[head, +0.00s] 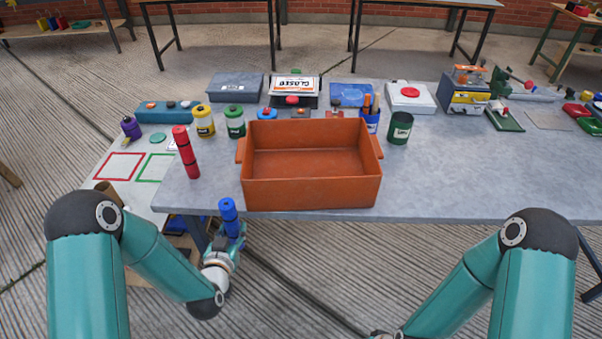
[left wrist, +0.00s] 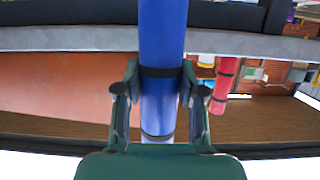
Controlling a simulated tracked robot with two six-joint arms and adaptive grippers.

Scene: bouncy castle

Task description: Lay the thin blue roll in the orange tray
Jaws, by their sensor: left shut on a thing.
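The thin blue roll (head: 228,209) stands roughly upright in my left gripper (head: 232,236), just off the table's front edge. It is left of the orange tray and apart from it. In the left wrist view the blue roll (left wrist: 163,45) runs between the two fingers of my left gripper (left wrist: 160,98), which is shut on it; black bands ring the roll. The orange tray (head: 312,194) sits on the grey table near its front edge, open at the top and empty. My right arm shows at the lower right, but its gripper is out of view.
A red roll (head: 186,152) stands on the table left of the tray. Yellow (head: 204,121) and green-labelled (head: 234,122) jars stand behind it, and a dark green can (head: 399,128) stands right of the tray. The table's right front (head: 480,175) is clear.

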